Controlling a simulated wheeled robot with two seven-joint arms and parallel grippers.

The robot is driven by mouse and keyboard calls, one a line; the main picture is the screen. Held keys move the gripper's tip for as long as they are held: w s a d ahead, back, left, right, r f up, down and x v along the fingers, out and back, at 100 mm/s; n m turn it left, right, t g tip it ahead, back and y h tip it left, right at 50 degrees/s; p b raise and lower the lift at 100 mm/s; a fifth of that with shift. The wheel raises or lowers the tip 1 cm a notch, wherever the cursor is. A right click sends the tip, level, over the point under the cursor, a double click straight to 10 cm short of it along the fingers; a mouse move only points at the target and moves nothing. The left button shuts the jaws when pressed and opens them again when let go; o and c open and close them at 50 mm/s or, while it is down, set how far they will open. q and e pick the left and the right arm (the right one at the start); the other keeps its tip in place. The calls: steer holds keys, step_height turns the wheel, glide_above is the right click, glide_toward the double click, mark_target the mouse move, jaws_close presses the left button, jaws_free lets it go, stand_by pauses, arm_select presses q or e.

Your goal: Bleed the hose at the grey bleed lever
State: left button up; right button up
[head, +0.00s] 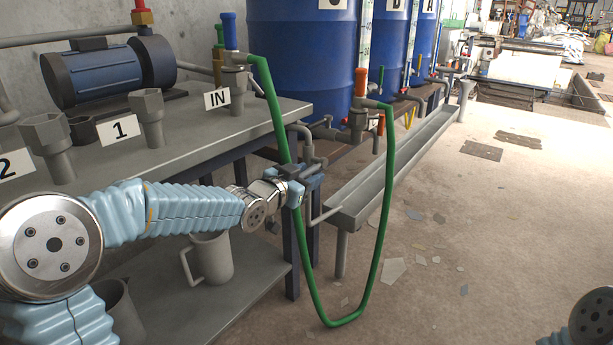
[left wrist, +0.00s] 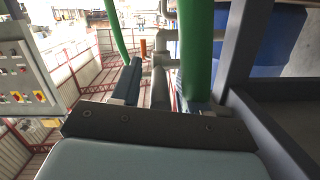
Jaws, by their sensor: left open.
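A green hose (head: 388,200) runs from the IN fitting on the bench, hangs in a long loop, and rises to the tank outlet with the orange handle. Grey pipework (head: 308,150) with a thin bar stands beside the bench end; I cannot tell surely which part is the bleed lever. My left gripper (head: 300,184) is open at this pipework, next to the hose. In the left wrist view a grey upright pipe (left wrist: 160,82) lies between or just beyond the open fingers, and the hose (left wrist: 198,50) passes by the right finger. Contact cannot be told. My right gripper is out of view.
The bench (head: 200,135) carries a blue motor pump (head: 105,72), grey funnel-like fittings and labels. A grey jug (head: 212,258) stands on the lower shelf. A grey trough (head: 400,155) runs before the blue tanks (head: 300,50). The floor at right is mostly open.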

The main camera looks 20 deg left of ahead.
arm_select(q)
steer(key=p+v, duration=0.2)
steer(key=v, duration=1.1)
steer(key=shift+s+a+p, duration=0.2)
steer(key=shift+s+p, duration=0.15)
steer(key=shift+p, duration=0.05)
